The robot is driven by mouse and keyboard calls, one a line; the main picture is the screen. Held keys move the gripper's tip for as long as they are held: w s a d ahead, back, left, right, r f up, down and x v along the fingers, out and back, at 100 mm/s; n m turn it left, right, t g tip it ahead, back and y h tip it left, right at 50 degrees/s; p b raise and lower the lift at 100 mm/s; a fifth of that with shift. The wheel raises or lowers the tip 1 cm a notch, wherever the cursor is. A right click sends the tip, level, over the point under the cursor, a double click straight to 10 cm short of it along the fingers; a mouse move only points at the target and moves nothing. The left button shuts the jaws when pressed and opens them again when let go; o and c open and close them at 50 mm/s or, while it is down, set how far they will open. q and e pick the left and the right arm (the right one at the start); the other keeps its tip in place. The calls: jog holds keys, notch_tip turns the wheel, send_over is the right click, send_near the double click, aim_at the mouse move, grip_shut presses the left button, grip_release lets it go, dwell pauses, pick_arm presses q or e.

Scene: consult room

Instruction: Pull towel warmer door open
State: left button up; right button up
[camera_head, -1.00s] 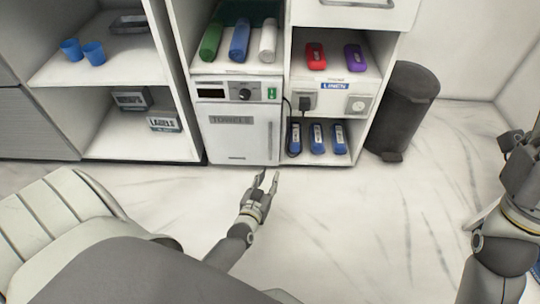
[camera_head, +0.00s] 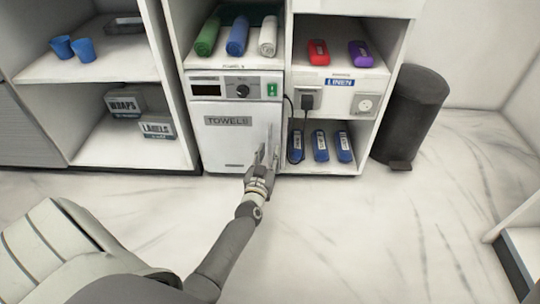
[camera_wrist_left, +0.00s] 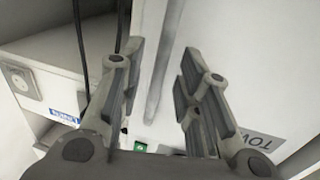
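The towel warmer is a white box in the cabinet's middle bay, with its door (camera_head: 222,142) shut and marked TOWELS. A control panel (camera_head: 205,90) with a dial and a green switch sits above the door. In the left wrist view a long grey upright handle (camera_wrist_left: 166,62) runs along the door. My left gripper (camera_head: 264,155) is at the door's lower right side. In the wrist view its fingers (camera_wrist_left: 162,88) are open, one on each side of the handle in the picture. I cannot tell whether they touch it. My right gripper is out of view.
Rolled towels (camera_head: 237,36) lie on the shelf above. Right of the warmer are a power outlet (camera_head: 366,103), a plugged-in black cord (camera_head: 297,128) and several blue devices (camera_head: 320,146). A dark bin (camera_head: 410,115) stands further right. The marble floor (camera_head: 350,230) in front is clear.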

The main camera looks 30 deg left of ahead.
pick_arm(q)
jog(key=shift+b+x, duration=0.3)
jog(key=shift+x, duration=0.8)
grip_shut()
